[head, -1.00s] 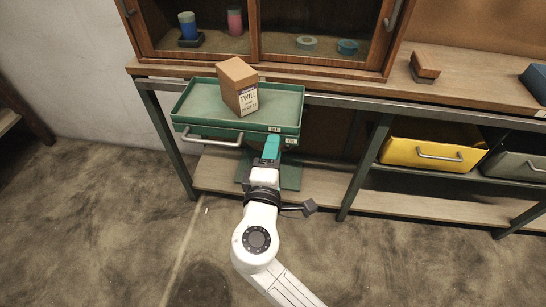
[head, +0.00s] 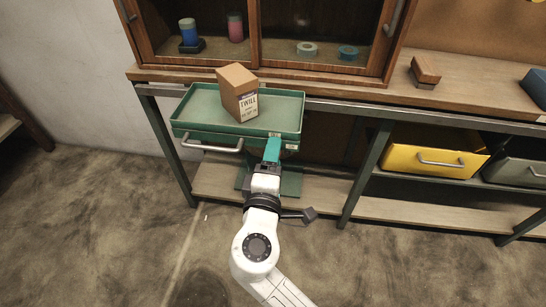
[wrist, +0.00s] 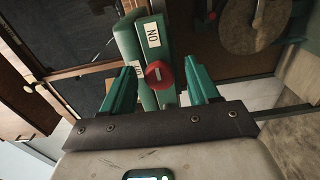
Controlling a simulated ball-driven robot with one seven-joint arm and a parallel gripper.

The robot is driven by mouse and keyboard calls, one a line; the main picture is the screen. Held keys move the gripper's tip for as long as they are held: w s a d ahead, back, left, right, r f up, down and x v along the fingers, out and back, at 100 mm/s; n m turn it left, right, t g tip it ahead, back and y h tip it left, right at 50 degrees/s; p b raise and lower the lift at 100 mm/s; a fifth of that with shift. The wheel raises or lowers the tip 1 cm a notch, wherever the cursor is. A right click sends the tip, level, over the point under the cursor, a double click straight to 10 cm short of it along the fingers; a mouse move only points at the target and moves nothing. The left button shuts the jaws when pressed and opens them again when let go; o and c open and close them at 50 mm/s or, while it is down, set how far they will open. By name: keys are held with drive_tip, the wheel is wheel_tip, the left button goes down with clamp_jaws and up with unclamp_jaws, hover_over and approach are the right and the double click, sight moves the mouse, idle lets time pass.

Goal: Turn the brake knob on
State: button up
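The red brake knob (wrist: 159,74) is round, with a pale bar mark on its face. In the wrist view it sits at the edge of the green tray unit (wrist: 127,45), beside a white ON label (wrist: 152,34). A second label (wrist: 138,69) is partly hidden by the knob. My gripper (wrist: 168,76) is open, its two teal fingers on either side of the knob, with visible gaps. I cannot tell how far the fingertips are from it in depth. In the head view my gripper (head: 272,150) is at the tray's front right corner, and the knob is mostly hidden there.
The green tray (head: 280,108) holds a brown TWILL box (head: 238,92) and has a grey front handle (head: 212,146). A workbench with a yellow drawer (head: 433,158) stands to the right. A glass-fronted cabinet is behind. The floor in front is clear.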

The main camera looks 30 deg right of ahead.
drive_tip(key=p+v, duration=0.1)
drive_tip(key=v, duration=0.9)
drive_tip(key=shift+s+a, duration=0.2)
drive_tip(key=shift+s, duration=0.15)
drive_tip(key=s+d+f+m+g+y, duration=0.1)
drive_tip(key=s+d+f+m+g, duration=0.4)
drive_tip(key=d, duration=0.3)
drive_tip(key=s+d+f+m+g+y, duration=0.2)
drive_tip(key=s+d+f+g, duration=0.15)
drive_tip(key=d+f, duration=0.4)
drive_tip(key=s+f+m+g+y, duration=0.45)
drive_tip(key=s+f+y, duration=0.25)
drive_tip(key=s, duration=0.4)
wheel_tip(320, 180, up, 19)
drive_tip(key=a+p, duration=0.1)
drive_tip(key=p, duration=1.8)
drive_tip(key=shift+s+g, duration=0.3)
drive_tip(key=shift+s, duration=0.05)
drive_tip(key=shift+a+n, duration=0.1)
drive_tip(key=shift+n, duration=0.15)
